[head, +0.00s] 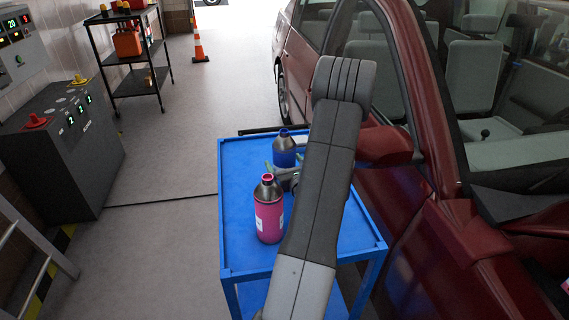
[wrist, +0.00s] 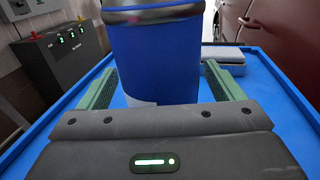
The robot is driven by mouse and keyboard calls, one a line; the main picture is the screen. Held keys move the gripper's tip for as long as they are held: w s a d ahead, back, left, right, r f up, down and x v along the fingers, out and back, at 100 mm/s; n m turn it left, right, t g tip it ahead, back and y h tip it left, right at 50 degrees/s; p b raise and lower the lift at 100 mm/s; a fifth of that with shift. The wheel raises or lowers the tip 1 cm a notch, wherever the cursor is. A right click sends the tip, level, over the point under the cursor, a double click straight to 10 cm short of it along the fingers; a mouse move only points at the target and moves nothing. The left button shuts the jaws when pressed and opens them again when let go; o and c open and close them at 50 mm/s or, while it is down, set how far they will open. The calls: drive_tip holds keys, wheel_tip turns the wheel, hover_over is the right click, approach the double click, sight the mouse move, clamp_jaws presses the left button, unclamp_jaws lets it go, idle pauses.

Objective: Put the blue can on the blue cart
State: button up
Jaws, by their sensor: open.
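The blue can (head: 284,150), with a dark top, is upright over the far part of the blue cart (head: 236,258). My gripper (wrist: 160,80) is open, with its green fingers on either side of the blue can (wrist: 156,58) in the wrist view. A gap shows between the can and each finger. The can's base is hidden behind my gripper, so its contact with the cart top cannot be seen clearly. My arm covers the right part of the cart in the head view.
A pink can (head: 269,216) stands on the cart, nearer than the blue can. A pale flat object (wrist: 223,54) lies beyond my right finger. A dark red car (head: 390,225) is close on the right. A grey machine (head: 62,145) and a black shelf (head: 135,80) stand left, with open floor between.

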drive_tip(key=b+v, duration=0.2)
drive_tip(key=v, duration=0.9)
drive_tip(key=shift+s+d, duration=0.15)
drive_tip(key=shift+s, duration=0.2)
